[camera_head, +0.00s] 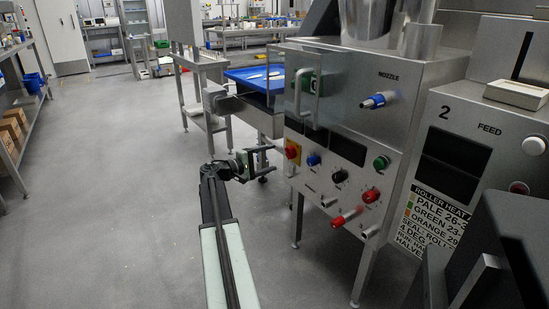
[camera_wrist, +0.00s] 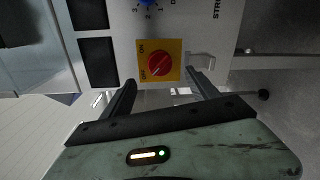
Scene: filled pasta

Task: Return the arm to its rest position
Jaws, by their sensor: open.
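My arm (camera_head: 220,230) reaches forward from the bottom of the head view, low over the floor. My gripper (camera_head: 268,163) is at its far end, pointing right toward the front of the steel machine (camera_head: 335,120). In the wrist view the two dark fingers of my gripper (camera_wrist: 161,80) are spread apart with nothing between them. Past the fingertips is a red rotary switch (camera_wrist: 159,65) on a yellow plate marked ON and OFF. The same red switch (camera_head: 291,153) is just right of my gripper in the head view. I cannot tell the exact gap.
The panel also carries a blue knob (camera_head: 313,160), a black knob (camera_head: 340,175) and red handles (camera_head: 343,217). A blue tray (camera_head: 250,75) lies behind my gripper. A second machine (camera_head: 480,150) stands at right. Open grey floor (camera_head: 110,190) lies left of my arm.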

